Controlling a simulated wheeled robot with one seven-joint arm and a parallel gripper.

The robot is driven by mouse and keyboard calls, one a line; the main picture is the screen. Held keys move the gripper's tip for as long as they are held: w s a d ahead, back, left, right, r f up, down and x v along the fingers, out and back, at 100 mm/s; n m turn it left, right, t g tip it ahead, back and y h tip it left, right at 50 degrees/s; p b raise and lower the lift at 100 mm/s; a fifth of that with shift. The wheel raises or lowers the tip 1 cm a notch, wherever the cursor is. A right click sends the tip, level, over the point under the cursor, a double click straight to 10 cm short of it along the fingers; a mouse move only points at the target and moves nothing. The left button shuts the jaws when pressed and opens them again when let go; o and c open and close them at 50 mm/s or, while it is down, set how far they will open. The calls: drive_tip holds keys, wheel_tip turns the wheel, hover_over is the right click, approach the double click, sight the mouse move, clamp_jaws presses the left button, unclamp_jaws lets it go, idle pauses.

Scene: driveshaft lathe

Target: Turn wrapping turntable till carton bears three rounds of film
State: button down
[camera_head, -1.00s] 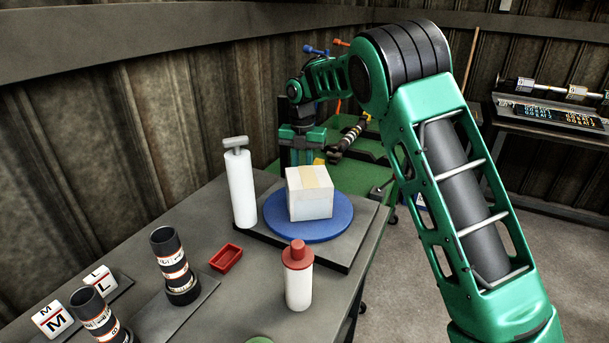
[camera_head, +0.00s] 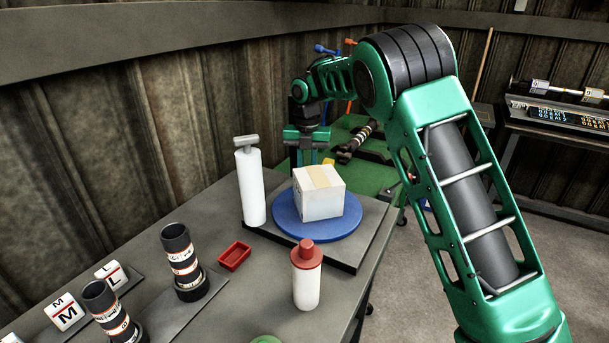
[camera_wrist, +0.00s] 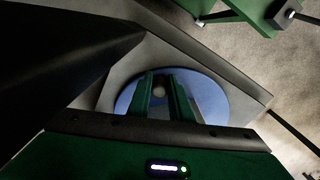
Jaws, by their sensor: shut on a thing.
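The carton (camera_head: 320,194), a pale box with a tan tape strip on top, sits on the round blue turntable (camera_head: 292,226). I cannot count any rounds of film on it. A white film roll (camera_head: 251,187) with a grey top handle stands upright left of the turntable. My gripper (camera_head: 308,158) points down behind the carton, its fingertips hidden there. In the wrist view my fingers (camera_wrist: 166,98) are over the blue disc (camera_wrist: 212,99), closed around a small grey knob (camera_wrist: 159,91). The carton cannot be made out in that view.
A white bottle with a red cap (camera_head: 306,276) stands before the turntable's dark base (camera_head: 340,258). A red tray (camera_head: 234,256), black-and-white cylinders (camera_head: 182,260) and M and L blocks (camera_head: 64,312) stand at left on the grey table. A green machine (camera_head: 372,145) is behind.

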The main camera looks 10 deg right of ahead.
drive_tip(key=c, duration=1.7)
unclamp_jaws()
drive_tip(key=shift+w+r, duration=0.15)
drive_tip(key=shift+w, duration=0.15)
drive_tip(key=shift+o, duration=0.4)
drive_tip(key=shift+s, duration=0.1)
wheel_tip(320, 180, up, 11)
drive_tip(key=shift+f, duration=0.2)
